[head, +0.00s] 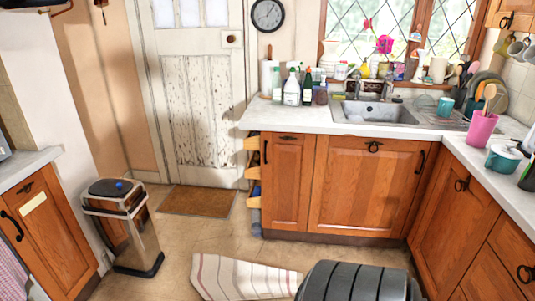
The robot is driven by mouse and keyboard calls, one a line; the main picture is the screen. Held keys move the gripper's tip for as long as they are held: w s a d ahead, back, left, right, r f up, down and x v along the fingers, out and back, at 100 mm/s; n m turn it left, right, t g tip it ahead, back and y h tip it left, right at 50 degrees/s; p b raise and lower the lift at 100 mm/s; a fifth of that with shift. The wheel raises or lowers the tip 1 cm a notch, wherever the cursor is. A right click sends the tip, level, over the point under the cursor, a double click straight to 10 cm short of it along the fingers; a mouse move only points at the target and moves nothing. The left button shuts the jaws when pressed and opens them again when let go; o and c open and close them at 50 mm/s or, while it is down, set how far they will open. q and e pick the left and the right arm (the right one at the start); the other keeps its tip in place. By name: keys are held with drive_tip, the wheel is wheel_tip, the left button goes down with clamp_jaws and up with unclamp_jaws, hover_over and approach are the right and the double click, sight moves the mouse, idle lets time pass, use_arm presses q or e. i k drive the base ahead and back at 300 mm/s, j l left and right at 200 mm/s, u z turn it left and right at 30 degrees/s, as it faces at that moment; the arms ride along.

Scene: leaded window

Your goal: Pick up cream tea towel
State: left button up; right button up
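A cream cloth with dark reddish stripes (240,278), which looks like the cream tea towel, shows at the bottom middle of the head view. It seems to lie on the tiled floor, spread out with uneven edges. Its lower edge is cut off by the frame, and its right end meets a dark grey ribbed shape (355,284); I cannot tell what that shape is. Neither of my grippers is in view.
A chrome pedal bin (124,228) stands at the left by a cabinet. A brown doormat (198,201) lies before the door. Wooden cabinets (365,188) under the sink counter bound the floor behind and right. The middle floor is clear.

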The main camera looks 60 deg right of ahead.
sight(216, 276)
drive_tip(key=z, duration=1.65)
